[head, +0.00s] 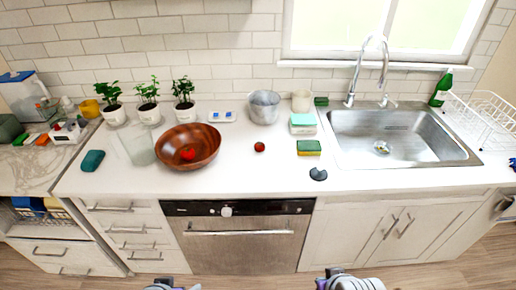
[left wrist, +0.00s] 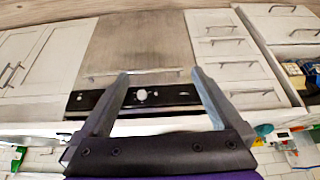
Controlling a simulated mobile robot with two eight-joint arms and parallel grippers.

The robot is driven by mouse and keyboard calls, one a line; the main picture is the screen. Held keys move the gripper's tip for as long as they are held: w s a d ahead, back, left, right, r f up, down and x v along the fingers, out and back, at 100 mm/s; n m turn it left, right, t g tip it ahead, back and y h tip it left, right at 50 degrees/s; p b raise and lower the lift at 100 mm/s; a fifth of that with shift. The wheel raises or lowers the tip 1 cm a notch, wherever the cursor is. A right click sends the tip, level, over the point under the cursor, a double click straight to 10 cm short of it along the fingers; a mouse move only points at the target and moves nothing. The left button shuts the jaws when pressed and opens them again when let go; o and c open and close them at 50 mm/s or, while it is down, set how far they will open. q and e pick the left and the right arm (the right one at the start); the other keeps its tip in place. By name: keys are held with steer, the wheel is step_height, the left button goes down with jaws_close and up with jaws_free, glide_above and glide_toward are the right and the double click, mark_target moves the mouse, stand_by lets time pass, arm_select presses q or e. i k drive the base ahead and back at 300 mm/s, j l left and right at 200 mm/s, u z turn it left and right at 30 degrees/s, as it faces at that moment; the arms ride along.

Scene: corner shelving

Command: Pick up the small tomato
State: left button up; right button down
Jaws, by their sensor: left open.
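A small dark-red tomato (head: 259,147) sits on the white countertop (head: 235,173), right of a wooden bowl (head: 205,140). A brighter red item (head: 188,154) lies inside the bowl. My left gripper (left wrist: 160,73) is open in the left wrist view, with nothing between its fingers. That view looks at the cabinet and dishwasher fronts, and no tomato shows in it. In the head view, parts of my left arm (head: 165,286) and right arm (head: 345,282) show at the bottom edge, well short of the counter. The right fingers cannot be made out.
A green-and-yellow sponge (head: 308,147) and a dark grey item (head: 318,174) lie right of the tomato. A metal pot (head: 264,107) stands behind it. A sink (head: 400,138) is at the right. The counter in front of the tomato is clear, above the dishwasher (head: 240,240).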

mark_target(259, 147)
steer(key=i+j, duration=0.1)
steer(key=j, duration=0.6)
steer(key=j+z, duration=0.1)
steer(key=z, duration=0.35)
steer(key=j+z, duration=0.15)
steer(key=z, duration=0.25)
steer(key=j+z, duration=0.1)
steer(key=z, duration=0.35)
steer(key=i+j+z, duration=0.4)
steer(key=i+l, duration=0.05)
